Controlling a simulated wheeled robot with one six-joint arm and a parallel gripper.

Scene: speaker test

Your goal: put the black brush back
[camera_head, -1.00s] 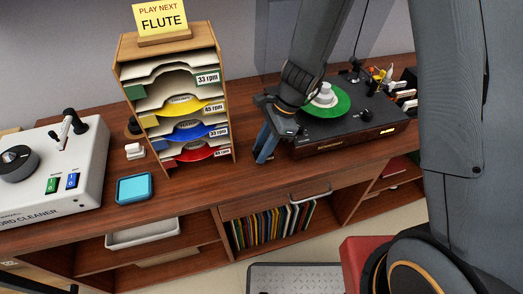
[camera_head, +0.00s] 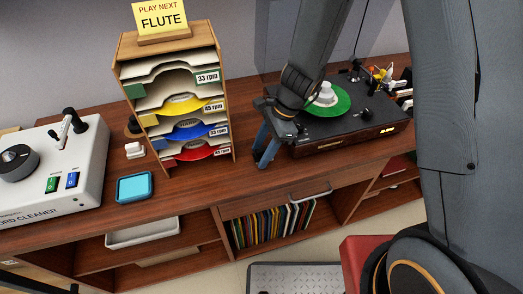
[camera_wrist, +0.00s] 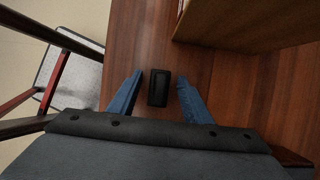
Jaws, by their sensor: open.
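A small black block-shaped thing, which looks like the black brush (camera_wrist: 158,88), lies on the wooden cabinet top (camera_wrist: 222,88) in the wrist view. My gripper (camera_wrist: 160,78) is open, with one blue finger on each side of it and a gap to both. In the head view my gripper (camera_head: 264,163) points down at the cabinet top, between the record rack (camera_head: 177,100) and the turntable (camera_head: 340,118). The brush cannot be made out there behind the fingers.
A white record cleaner (camera_head: 85,150) stands at the left. A light-blue tray (camera_head: 134,187) and a small white holder-like thing (camera_head: 135,150) stand between it and the rack. The turntable is close on my gripper's right. The cabinet top in front of the rack is clear.

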